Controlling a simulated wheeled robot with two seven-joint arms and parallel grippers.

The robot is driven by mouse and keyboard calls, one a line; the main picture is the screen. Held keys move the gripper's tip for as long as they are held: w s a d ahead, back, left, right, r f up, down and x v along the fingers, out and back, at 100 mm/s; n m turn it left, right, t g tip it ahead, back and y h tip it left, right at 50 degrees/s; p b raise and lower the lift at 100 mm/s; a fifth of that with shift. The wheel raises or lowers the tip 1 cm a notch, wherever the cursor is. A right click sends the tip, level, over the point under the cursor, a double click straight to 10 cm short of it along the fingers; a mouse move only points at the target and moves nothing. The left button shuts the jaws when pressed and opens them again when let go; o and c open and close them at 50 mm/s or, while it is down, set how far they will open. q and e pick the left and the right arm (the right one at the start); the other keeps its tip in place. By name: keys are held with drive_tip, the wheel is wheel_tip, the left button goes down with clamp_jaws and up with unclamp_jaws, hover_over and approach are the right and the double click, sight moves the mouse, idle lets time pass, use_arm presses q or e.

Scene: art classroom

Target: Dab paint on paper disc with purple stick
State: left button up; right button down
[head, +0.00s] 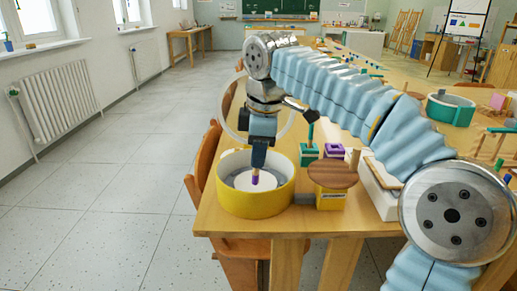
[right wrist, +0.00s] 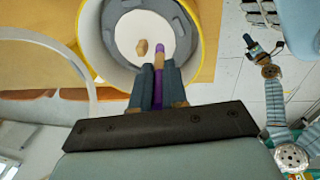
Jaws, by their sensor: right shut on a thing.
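My right gripper (head: 258,160) points down into a yellow-walled round tub (head: 253,205) and is shut on the purple stick (head: 255,179). The stick's lower end is over the white paper disc (head: 268,183) inside the tub. In the right wrist view, the fingers (right wrist: 157,85) close around the stick (right wrist: 158,50), which has a purple tip and a tan band. A small tan patch (right wrist: 142,48) shows on the disc (right wrist: 128,30) beside the tip. I cannot tell whether the tip touches the disc. My left gripper (right wrist: 253,45) shows small in the right wrist view; its jaws are unclear.
A yellow container with a round brown top (head: 333,174) is nearer. A wooden chair (head: 203,165) stands at the table's left edge. A teal tub (head: 450,108) stands farther right.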

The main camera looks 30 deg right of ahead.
drive_tip(key=shift+f+b, duration=0.45)
drive_tip(key=shift+f, duration=0.4)
idle(0.5)
drive_tip(key=shift+r, duration=0.1)
wheel_tip(320, 180, up, 5)
drive_tip(key=p, duration=0.5)
drive_tip(key=shift+r, duration=2.4)
